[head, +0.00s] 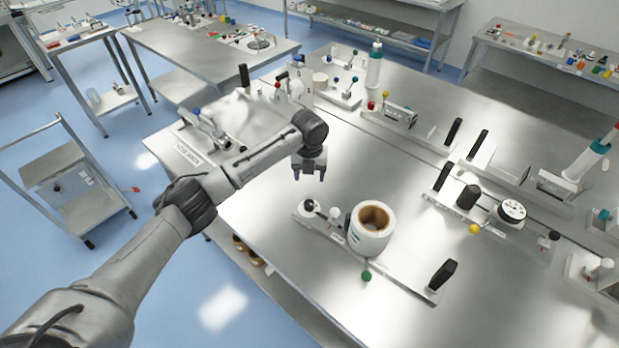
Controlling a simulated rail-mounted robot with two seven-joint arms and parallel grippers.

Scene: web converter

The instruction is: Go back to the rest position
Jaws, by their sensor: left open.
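My left arm comes in from the lower left and reaches over the steel table. My left gripper (309,174) points down above the table top, with its two dark fingertips apart and nothing between them. It is behind and to the left of a white roll with a brown core (372,228), and apart from it. My right gripper is not in this view.
The steel table (262,222) carries several fixtures with black handles and coloured knobs. A white bottle with a green top (374,65) stands at the back. A cart (88,212) stands on the blue floor at left.

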